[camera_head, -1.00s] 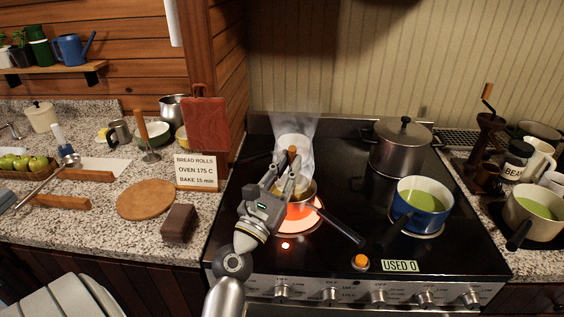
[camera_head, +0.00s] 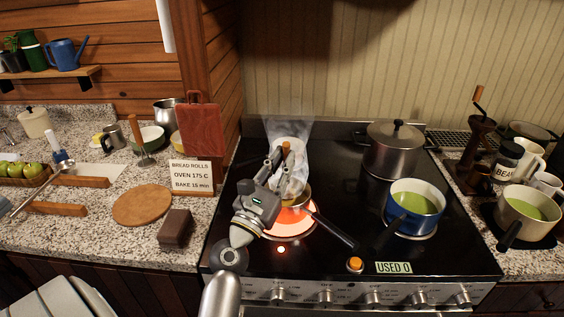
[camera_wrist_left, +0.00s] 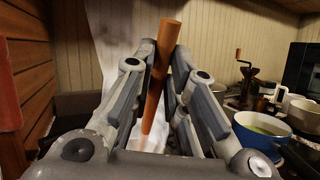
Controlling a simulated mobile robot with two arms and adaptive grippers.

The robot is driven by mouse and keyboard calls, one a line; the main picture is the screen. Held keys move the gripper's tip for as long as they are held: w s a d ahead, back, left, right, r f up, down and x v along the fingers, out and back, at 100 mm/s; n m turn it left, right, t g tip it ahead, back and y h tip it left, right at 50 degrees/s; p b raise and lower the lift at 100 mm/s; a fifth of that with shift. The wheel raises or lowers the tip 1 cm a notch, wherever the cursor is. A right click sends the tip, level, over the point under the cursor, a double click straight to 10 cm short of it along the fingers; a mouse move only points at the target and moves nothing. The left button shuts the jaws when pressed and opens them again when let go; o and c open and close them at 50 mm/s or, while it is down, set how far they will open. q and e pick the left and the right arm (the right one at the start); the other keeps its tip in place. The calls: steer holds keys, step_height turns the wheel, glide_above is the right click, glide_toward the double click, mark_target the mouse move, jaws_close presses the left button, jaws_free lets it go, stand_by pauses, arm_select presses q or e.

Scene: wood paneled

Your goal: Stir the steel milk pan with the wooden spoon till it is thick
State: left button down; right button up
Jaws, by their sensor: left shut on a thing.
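The steel milk pan (camera_head: 303,205) stands on a glowing orange burner (camera_head: 283,226) at the front left of the cooktop, its dark handle pointing to the lower right. Pale steam rises above it, and my gripper hides much of it. My left gripper (camera_head: 279,164) is above the pan, shut on the wooden spoon (camera_head: 286,149). In the left wrist view the spoon's orange-brown handle (camera_wrist_left: 159,75) stands nearly upright, slightly tilted, between the fingers. The spoon's lower end and the pan's contents are hidden. My right gripper is not in view.
A blue pot (camera_head: 415,206) of green liquid stands right of the milk pan. A lidded steel pot (camera_head: 393,152) stands behind it. A "USED 0" label (camera_head: 393,267) and an orange-topped knob (camera_head: 355,264) are at the front. A brown block (camera_head: 174,229) lies on the left counter.

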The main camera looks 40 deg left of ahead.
arm_select(q)
step_height(320, 180, up, 6)
steer(key=s+d+p, duration=0.1)
steer(key=s+p, duration=0.1)
steer(key=p, duration=0.3)
steer(key=shift+d+f, duration=0.15)
stand_by(0.5)
step_height(320, 180, up, 5)
steer(key=p, duration=0.5)
stand_by(0.5)
